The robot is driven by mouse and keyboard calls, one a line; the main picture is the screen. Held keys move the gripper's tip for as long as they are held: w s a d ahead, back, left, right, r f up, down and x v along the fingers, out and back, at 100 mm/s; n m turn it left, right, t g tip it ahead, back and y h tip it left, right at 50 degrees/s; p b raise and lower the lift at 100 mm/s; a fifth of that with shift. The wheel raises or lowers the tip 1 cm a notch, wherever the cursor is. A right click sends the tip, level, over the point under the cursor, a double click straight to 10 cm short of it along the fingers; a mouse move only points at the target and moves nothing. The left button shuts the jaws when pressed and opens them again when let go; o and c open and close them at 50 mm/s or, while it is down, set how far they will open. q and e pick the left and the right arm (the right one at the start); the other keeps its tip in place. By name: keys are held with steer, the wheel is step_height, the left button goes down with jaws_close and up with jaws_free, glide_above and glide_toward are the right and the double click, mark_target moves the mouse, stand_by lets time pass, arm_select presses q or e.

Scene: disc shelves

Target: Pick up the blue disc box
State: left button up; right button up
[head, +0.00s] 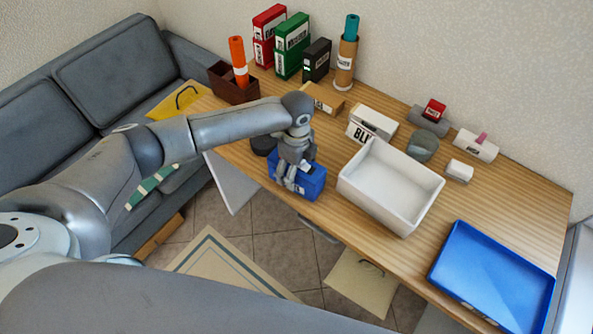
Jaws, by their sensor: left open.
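A blue box (313,183), which looks like the blue disc box, sits at the front edge of the wooden table, left of the white bin. My left gripper (288,184) reaches down over it from above with its fingers open. The gripper covers the middle of the box, and I cannot tell whether the fingers touch it. My right gripper is not in view.
A white bin (347,188) stands close to the right of the box, and a dark round object (262,146) close to its left. A blue tray (457,232) lies at the right front. Binders (292,45) and a white labelled box (374,121) stand behind.

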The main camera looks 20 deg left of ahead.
arm_select(q)
steer(key=shift+c, duration=0.5)
steer(key=c, duration=1.1)
steer(key=shift+r, duration=0.1)
steer(key=shift+c, duration=0.2)
